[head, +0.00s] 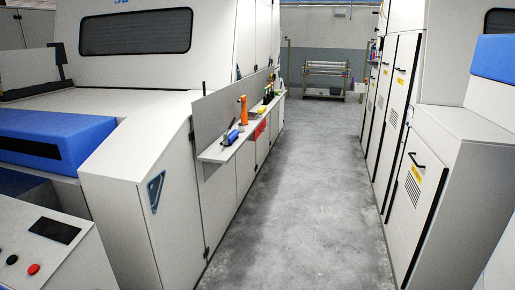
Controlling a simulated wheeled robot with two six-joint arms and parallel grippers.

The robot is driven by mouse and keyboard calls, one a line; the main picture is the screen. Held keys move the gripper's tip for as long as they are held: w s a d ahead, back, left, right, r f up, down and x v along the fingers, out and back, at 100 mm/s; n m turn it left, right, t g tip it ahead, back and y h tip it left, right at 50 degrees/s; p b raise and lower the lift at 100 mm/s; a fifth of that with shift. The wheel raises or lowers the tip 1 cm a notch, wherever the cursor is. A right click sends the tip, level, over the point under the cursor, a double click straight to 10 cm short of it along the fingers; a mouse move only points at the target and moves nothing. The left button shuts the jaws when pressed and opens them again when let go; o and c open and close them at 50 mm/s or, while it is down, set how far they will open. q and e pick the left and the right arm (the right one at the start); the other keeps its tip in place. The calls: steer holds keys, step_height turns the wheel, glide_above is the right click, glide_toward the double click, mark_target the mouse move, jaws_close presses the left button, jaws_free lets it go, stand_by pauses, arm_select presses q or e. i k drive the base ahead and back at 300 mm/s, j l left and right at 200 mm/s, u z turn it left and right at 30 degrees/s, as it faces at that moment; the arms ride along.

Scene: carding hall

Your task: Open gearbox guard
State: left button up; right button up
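No gripper of mine shows in the head view. I cannot tell for sure which panel is the gearbox guard. On the right, a white door (414,192) with a black bar handle, a yellow label and a vent grille is shut. Farther along, more shut white doors (397,93) carry dark handles and yellow labels. On the left, a white panel (165,200) with a blue triangular mark stands shut on the machine's near corner.
A grey concrete aisle (300,190) runs clear between the machines. A narrow shelf (218,152) on the left holds an orange item (243,110), a blue item (231,137) and other small things. A rack (326,78) stands at the far end. A control panel (50,250) is near left.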

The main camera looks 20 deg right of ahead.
mark_target(421, 172)
steer(key=i+l+z, duration=0.1)
steer(key=i+z, duration=0.2)
steer(key=z, duration=0.15)
steer(key=i+z, duration=0.3)
steer(key=z, duration=0.2)
steer(key=i+j+z, duration=0.2)
steer(key=z, duration=0.25)
steer(key=i+j+z, duration=0.25)
steer(key=z, duration=0.2)
steer(key=i+j+z, duration=0.3)
steer(key=z, duration=0.2)
steer(key=i+j+z, duration=0.45)
steer(key=j, duration=0.15)
steer(key=i+j+z, duration=0.2)
steer(key=j+z, duration=0.25)
steer(key=j, duration=0.2)
